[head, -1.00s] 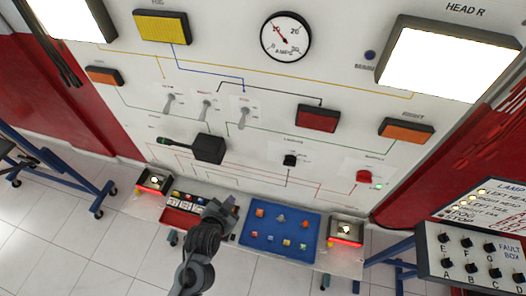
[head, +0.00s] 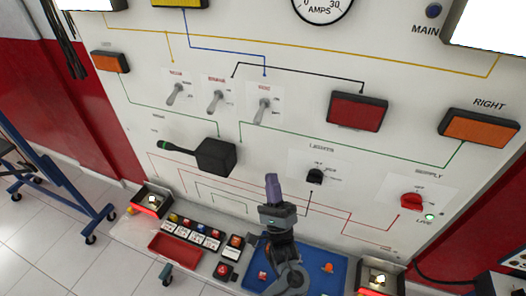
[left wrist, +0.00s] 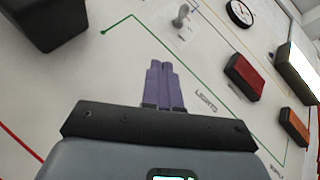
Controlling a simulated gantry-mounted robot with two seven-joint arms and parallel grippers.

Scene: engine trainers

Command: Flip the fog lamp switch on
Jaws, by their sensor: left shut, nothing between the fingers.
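Three small toggle switches sit in a row on the white panel in the head view: left (head: 177,93), middle (head: 216,100) and right (head: 264,109). Their labels are too blurred to read. A blue line runs from the yellow lamp (head: 180,3) at the top to just above the right toggle, which seems to be the fog lamp switch. My left gripper (head: 271,182), with purple fingers, is shut and empty, below that toggle and apart from it. In the left wrist view the shut fingers (left wrist: 164,85) point up the panel towards a toggle (left wrist: 181,16).
A black box with a stalk (head: 214,156) juts from the panel left of my gripper. A black rotary knob (head: 315,176) and a red supply knob (head: 411,201) are to its right. A red lamp (head: 357,111) is right of the toggles. Trays stand below.

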